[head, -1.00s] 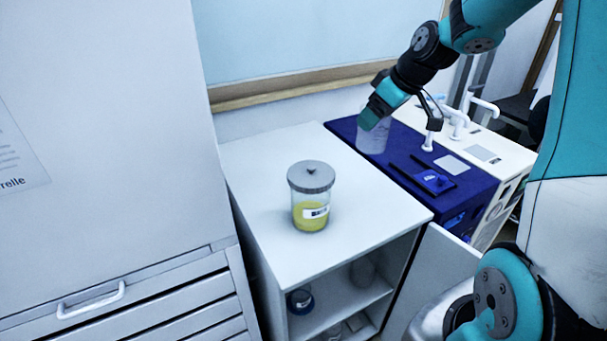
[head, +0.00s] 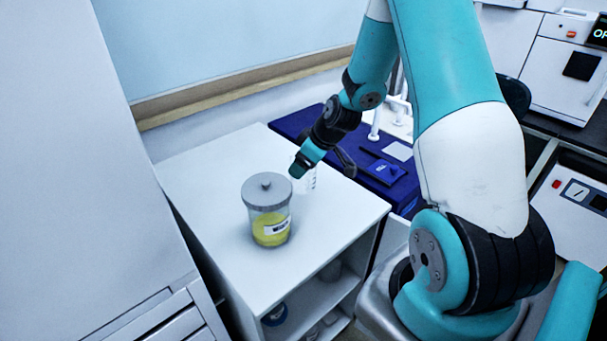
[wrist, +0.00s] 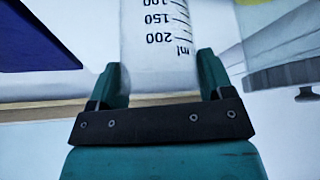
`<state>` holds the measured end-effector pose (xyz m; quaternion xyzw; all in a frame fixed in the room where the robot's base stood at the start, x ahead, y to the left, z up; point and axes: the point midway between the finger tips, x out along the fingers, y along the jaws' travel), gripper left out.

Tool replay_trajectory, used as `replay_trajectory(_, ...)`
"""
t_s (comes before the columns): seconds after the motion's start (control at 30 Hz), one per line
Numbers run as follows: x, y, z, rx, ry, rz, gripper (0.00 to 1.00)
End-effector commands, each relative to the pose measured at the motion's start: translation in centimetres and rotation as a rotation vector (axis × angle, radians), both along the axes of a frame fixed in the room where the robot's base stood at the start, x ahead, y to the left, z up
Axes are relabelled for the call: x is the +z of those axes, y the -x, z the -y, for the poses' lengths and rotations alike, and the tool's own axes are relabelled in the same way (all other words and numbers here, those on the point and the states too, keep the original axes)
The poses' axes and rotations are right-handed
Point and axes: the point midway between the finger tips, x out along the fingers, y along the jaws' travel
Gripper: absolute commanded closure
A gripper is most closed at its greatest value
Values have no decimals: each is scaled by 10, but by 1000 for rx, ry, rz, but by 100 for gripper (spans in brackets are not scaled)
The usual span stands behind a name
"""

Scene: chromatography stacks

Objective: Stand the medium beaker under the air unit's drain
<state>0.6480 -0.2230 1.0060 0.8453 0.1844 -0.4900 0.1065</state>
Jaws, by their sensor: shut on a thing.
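My gripper (head: 303,166) is shut on a clear beaker (head: 309,181) above the right part of the white cabinet top, just behind and right of a lidded jar. In the wrist view the beaker (wrist: 157,42) stands between the two fingers of my gripper (wrist: 160,80); its printed ml scale shows 100 to 200 and appears upside down. The beaker looks empty. I cannot tell its clearance above the top. A white unit with a round gauge and a red button (head: 577,193) is at the far right; I cannot tell whether it is the air unit. No drain shows clearly.
The grey-lidded jar of yellow liquid (head: 269,222) stands close to the beaker on the cabinet top (head: 215,178). A tall white cabinet (head: 75,150) blocks the left.

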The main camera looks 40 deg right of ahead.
Motion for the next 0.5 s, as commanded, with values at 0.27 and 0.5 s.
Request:
replay_trajectory(0.27, -30, 0, 1, -2, -2, -2, 51)
replay_trajectory(0.5, -50, 0, 1, -2, 1, 1, 51)
